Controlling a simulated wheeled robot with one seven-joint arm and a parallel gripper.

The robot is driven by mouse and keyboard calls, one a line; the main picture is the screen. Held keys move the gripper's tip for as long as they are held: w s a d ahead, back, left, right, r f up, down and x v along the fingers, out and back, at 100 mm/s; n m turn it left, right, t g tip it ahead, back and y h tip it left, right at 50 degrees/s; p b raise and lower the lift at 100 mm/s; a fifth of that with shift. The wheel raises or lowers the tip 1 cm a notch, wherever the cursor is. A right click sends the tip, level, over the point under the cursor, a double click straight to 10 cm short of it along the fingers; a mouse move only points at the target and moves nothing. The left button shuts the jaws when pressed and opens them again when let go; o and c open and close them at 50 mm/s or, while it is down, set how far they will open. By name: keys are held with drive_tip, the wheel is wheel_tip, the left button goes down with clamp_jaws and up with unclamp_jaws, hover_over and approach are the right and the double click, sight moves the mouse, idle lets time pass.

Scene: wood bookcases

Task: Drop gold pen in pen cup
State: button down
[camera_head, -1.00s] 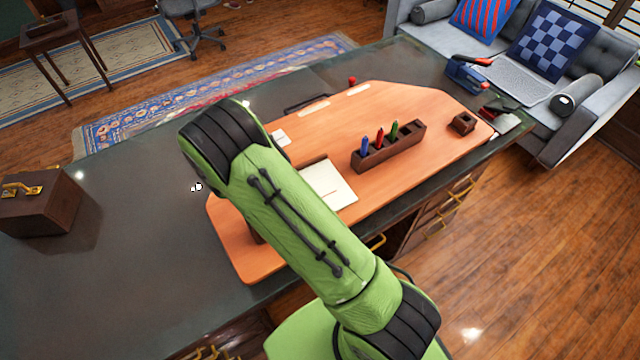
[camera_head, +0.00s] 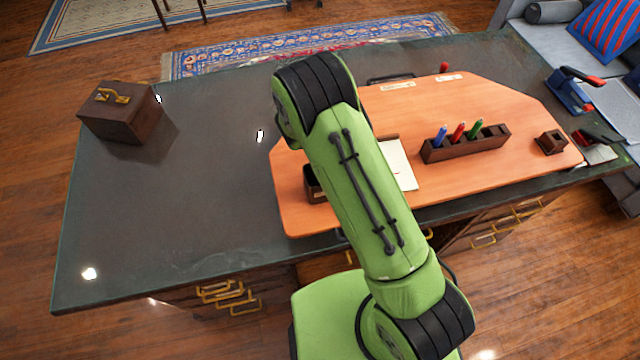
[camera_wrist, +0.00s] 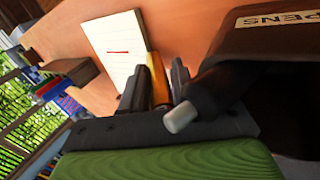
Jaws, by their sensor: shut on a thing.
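In the wrist view the gold pen (camera_wrist: 159,82) is between the fingers of my gripper (camera_wrist: 156,78), which is shut on it. A pale, rounded end shows just below and right of the pen; I cannot tell what it belongs to. The dark pen cup (camera_wrist: 273,50), with an upside-down "PENS" label, is close on the right of the fingers. In the head view a dark box that looks like this cup (camera_head: 314,186) stands on the orange desk pad, partly hidden by my arm. My gripper and the pen are hidden there.
A notepad (camera_head: 398,165) lies right of my arm. Beyond it is a dark holder (camera_head: 462,152) with blue, red and green markers. A small dark box (camera_head: 551,142) and a blue stapler-like thing (camera_head: 570,92) are farther right. A brown case (camera_head: 120,112) stands far left; the desk between is mostly clear.

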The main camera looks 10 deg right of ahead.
drive_tip(key=shift+s+a+f+g, duration=0.15)
drive_tip(key=shift+s+f+g, duration=0.15)
drive_tip(key=shift+s+f, duration=0.25)
drive_tip(key=shift+w+r+p, duration=0.2)
drive_tip(key=shift+r+p, duration=0.25)
drive_tip(key=shift+p, duration=0.15)
drive_tip(key=shift+w+r+p, duration=0.2)
drive_tip(key=shift+r+p, duration=0.25)
drive_tip(key=shift+p, duration=0.1)
wheel_tip(320, 180, up, 3)
drive_tip(key=p, duration=0.3)
drive_tip(key=shift+w+r, duration=0.15)
drive_tip(key=shift+r, duration=0.05)
drive_tip(key=shift+d+r, duration=0.15)
drive_tip(key=shift+d, duration=0.05)
drive_tip(key=shift+a, duration=0.1)
